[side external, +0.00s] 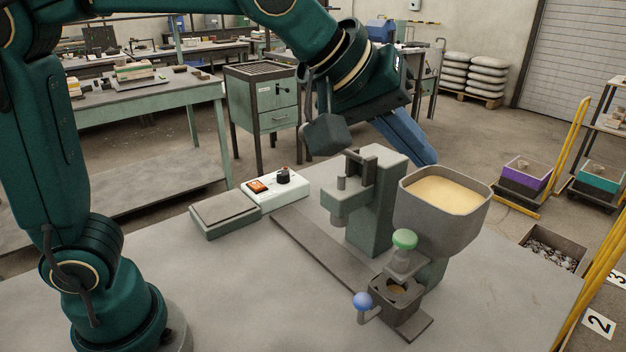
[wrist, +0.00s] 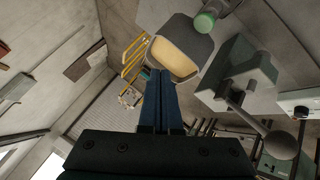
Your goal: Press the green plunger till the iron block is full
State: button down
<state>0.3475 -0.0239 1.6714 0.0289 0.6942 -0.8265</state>
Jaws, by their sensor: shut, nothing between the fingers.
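The green plunger (side external: 404,239) is a rounded knob on a grey spout at the front of the hopper (side external: 440,230), which holds a cream-coloured mass. It also shows at the top of the wrist view (wrist: 205,22). The dark iron block (side external: 398,313) stands below the plunger. Some tan material shows in its opening, but I cannot tell its level. My gripper (side external: 430,160) has blue fingers, shut and empty, above and behind the hopper, apart from the plunger. In the wrist view the fingers (wrist: 160,75) point toward the hopper (wrist: 198,45); the block is not clearly visible there.
A grey-green press stand (side external: 370,225) rises left of the hopper. A blue-knobbed handle (side external: 363,301) sits at the block's left. A white control box (side external: 275,189) and a flat grey-green box (side external: 225,213) are further left. The table's front is clear.

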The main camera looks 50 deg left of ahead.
aim_at(409, 236)
jog(key=shift+f, duration=4.45)
jog(key=shift+f, duration=0.1)
jog(key=shift+f, duration=0.35)
jog(key=shift+f, duration=1)
jog(key=shift+r, duration=1.45)
jog(key=shift+r, duration=0.1)
jog(key=shift+r, duration=2.45)
